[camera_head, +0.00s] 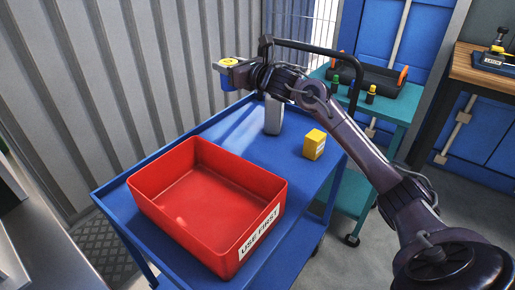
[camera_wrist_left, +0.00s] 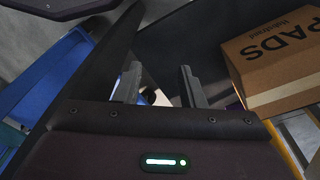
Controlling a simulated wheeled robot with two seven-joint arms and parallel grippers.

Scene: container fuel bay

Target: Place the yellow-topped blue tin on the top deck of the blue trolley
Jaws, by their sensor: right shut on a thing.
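The yellow-topped blue tin (camera_head: 228,82) is at the far end of the blue trolley in the head view. My right gripper (camera_head: 236,68) is shut on it and partly hides its side. The tin looks upright, over or near the far left edge of the blue top deck (camera_head: 237,132); I cannot tell whether it touches the deck. My left gripper (camera_wrist_left: 158,88) shows only in the left wrist view. Its fingers are apart, with nothing held between them.
A red "USE FIRST" bin (camera_head: 178,222) fills the deck's near part. A yellow box (camera_head: 314,145) and a grey container (camera_head: 273,115) stand on the deck. A teal cart (camera_head: 394,110) stands behind, to the right. A cardboard box (camera_wrist_left: 275,62) is near my left gripper.

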